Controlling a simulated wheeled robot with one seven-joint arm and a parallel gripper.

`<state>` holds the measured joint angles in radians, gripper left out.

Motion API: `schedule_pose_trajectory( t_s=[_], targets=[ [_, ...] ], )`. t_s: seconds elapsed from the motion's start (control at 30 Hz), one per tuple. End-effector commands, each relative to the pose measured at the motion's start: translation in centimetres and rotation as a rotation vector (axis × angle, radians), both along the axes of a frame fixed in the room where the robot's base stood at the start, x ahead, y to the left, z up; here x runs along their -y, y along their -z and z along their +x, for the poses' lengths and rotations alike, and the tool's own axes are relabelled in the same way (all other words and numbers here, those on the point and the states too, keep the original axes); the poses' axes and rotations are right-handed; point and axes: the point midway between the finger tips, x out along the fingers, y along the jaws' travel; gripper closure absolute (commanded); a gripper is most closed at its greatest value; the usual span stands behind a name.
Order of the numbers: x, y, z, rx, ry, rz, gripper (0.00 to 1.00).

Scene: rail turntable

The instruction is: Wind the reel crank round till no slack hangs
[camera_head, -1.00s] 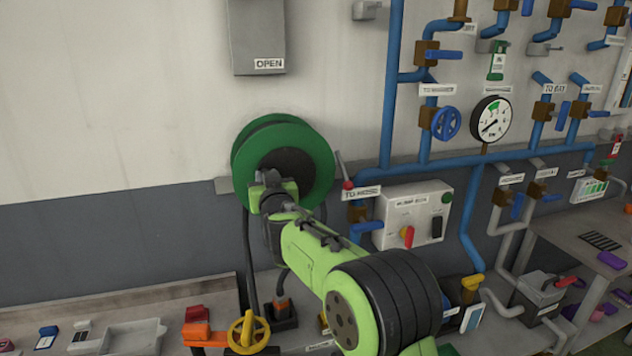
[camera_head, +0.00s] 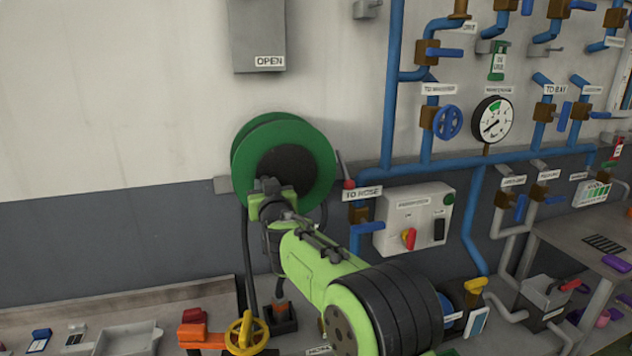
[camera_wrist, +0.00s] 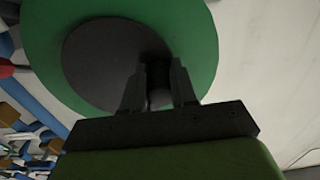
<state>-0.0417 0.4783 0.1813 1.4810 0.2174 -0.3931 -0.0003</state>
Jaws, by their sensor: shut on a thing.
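The green reel (camera_head: 318,160) with a dark round hub hangs on the wall, left of the blue pipes. In the wrist view, its green rim (camera_wrist: 202,35) and dark hub (camera_wrist: 100,60) fill the upper part. My gripper (camera_wrist: 158,88) is shut on a dark crank handle (camera_wrist: 156,72) in front of the lower part of the hub. In the head view, my wrist covers most of the crank. Another dark strand (camera_head: 325,215) shows below the reel's right side.
A pipe with a "TO HOSE" label (camera_head: 362,194) and a switch box (camera_head: 415,220) stand close right of the reel. A yellow handwheel (camera_head: 246,331) sits on the bench below. A grey "OPEN" box (camera_head: 258,35) is above. The wall to the left is clear.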

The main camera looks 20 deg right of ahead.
Motion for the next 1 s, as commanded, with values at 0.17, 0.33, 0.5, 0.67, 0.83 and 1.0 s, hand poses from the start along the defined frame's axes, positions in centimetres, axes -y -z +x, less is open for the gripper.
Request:
schedule_pose_trajectory(
  t_s=[0.17,0.33,0.5,0.67,0.83,1.0],
  targets=[
    [0.0,0.7,0.0,-0.01,-0.002,0.001,1.0],
    [0.0,0.7,0.0,-0.009,-0.001,0.001,1.0],
    [0.4,1.7,0.0,-0.008,0.002,0.0,1.0],
    [0.7,2.1,0.0,-0.009,0.002,0.0,1.0],
    [0.7,2.0,0.0,-0.011,0.003,0.0,1.0],
    [1.0,2.5,0.0,-0.012,0.004,-0.001,1.0]
  ],
)
